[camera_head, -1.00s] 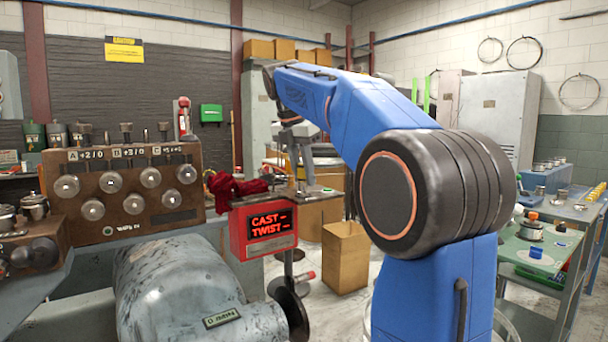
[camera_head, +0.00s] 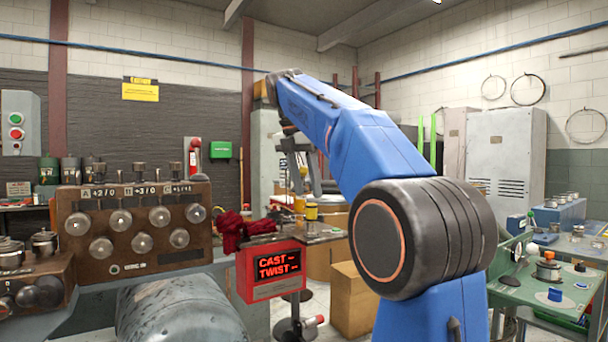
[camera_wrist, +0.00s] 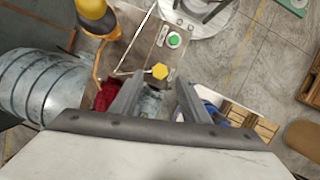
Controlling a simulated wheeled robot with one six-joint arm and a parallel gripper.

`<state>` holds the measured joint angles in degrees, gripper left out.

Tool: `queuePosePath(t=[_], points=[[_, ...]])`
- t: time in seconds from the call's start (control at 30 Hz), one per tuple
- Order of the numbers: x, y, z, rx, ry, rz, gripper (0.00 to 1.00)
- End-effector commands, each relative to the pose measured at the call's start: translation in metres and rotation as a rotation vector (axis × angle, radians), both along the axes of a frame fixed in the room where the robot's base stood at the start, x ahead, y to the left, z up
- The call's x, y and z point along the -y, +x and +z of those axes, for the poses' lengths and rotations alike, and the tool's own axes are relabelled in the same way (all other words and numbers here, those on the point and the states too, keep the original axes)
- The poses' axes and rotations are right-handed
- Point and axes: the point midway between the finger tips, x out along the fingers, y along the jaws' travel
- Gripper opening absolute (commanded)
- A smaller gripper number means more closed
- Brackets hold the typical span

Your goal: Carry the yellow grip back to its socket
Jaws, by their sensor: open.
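Two yellow parts stand close together over the stand in the head view: a slender one (camera_head: 300,203) and a shorter one with a dark band (camera_head: 311,212). I cannot tell which is the yellow grip. My gripper (camera_head: 306,190) points down just above them, open. In the wrist view, my gripper (camera_wrist: 158,84) has nothing between its fingers that I can see held. A small yellow hexagonal piece (camera_wrist: 160,71) shows just beyond the fingertips. A large yellow cylinder with a dark end (camera_wrist: 95,12) is at the upper left. I cannot make out the socket.
The stand carries a red display box (camera_head: 270,285) and a dark red cloth (camera_head: 240,228). A control panel with knobs (camera_head: 130,222) is on the left. A cardboard box (camera_head: 352,300) stands on the floor below. A green-topped bench (camera_head: 520,285) is at right.

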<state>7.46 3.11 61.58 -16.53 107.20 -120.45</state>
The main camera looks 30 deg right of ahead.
Motion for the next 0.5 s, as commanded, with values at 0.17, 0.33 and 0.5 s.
queuePosePath(t=[0.17, 0.33, 0.5], points=[[-0.007, -0.001, 0.023, 0.0, 0.0, 0.002, 0.42], [-0.01, -0.002, 0.033, -0.001, 0.001, 0.002, 0.42], [-0.011, -0.003, 0.036, 0.0, 0.0, 0.001, 0.42]])
